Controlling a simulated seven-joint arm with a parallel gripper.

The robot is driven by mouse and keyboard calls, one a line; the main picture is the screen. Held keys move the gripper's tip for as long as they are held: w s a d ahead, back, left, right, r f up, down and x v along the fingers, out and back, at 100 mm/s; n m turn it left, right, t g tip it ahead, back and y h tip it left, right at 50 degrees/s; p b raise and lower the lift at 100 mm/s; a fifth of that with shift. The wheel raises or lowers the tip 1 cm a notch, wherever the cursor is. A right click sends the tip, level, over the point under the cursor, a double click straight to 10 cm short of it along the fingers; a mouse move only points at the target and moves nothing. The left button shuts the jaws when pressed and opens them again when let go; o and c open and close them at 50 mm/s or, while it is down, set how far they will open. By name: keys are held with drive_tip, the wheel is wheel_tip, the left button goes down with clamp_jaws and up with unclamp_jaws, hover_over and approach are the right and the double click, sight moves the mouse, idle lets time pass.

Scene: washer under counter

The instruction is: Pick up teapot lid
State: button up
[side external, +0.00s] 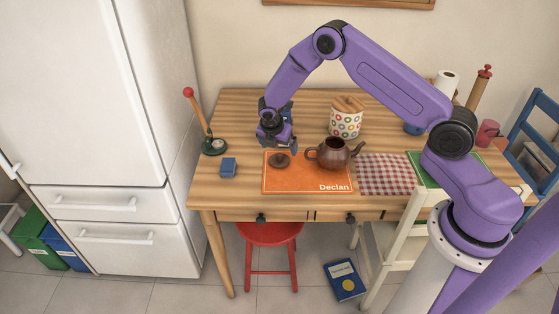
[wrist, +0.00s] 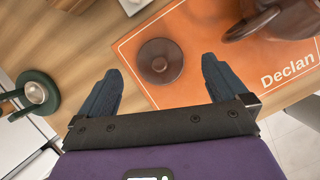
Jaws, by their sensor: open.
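The brown teapot lid (side external: 280,160) lies on the orange placemat (side external: 310,182) marked "Declan", left of the brown teapot (side external: 335,152). In the wrist view the round lid (wrist: 160,61) with its small central knob lies ahead of and roughly between the fingertips, apart from both. My gripper (side external: 277,143) is above the table, just behind and near the lid. In the wrist view my gripper (wrist: 162,78) has its two dark fingers spread wide with nothing between them. The teapot (wrist: 275,18) shows only partly at the top right of the wrist view.
A dotted canister (side external: 346,118) stands behind the teapot. A checkered cloth (side external: 385,174) lies to the right. Bare wood lies left of the placemat.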

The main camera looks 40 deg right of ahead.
sight(279, 154)
drive_tip(key=x, duration=0.3)
drive_tip(key=shift+a+f, duration=0.25)
drive_tip(key=shift+f, duration=0.2)
drive_tip(key=shift+x, duration=0.8)
drive_tip(key=shift+w, duration=0.1)
drive_tip(key=c, duration=1)
